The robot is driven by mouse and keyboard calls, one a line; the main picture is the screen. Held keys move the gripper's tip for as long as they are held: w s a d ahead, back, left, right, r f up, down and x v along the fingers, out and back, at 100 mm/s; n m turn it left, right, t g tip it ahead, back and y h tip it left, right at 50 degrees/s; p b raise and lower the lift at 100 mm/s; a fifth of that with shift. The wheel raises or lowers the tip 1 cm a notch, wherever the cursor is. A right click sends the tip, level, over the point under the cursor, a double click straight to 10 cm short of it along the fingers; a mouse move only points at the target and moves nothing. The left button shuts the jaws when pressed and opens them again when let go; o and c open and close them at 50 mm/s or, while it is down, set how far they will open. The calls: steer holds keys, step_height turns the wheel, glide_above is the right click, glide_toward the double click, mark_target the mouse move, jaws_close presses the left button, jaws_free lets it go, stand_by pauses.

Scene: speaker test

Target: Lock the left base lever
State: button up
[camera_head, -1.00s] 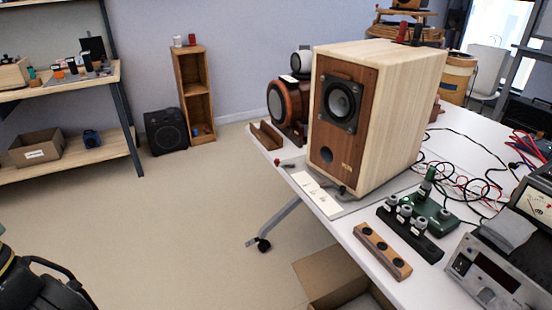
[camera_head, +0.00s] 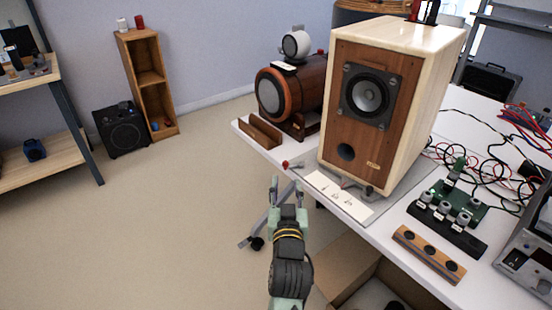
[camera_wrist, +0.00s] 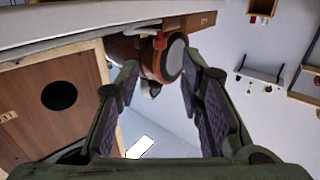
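The wooden speaker (camera_head: 355,147) stands upright on a grey base plate at the table's near edge. The left base lever (camera_head: 286,164), with a red tip, sticks out at the plate's left corner; a dark lever knob (camera_head: 369,190) is at its right front. My gripper (camera_head: 287,188) is open and empty, just in front of and below the left lever, apart from it. The lever's pivot is hard to make out.
A round-bodied wooden speaker (camera_head: 310,91) and a small wooden tray (camera_head: 260,132) stand behind the lever. A white label card (camera_head: 340,195) lies before the speaker. A knob box (camera_head: 447,224) and wooden block (camera_head: 428,254) sit at right.

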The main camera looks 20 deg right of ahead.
mark_target(285, 165)
steer(key=p+x, duration=0.2)
steer(key=x, duration=0.8)
steer(key=shift+w, duration=0.2)
jaws_close()
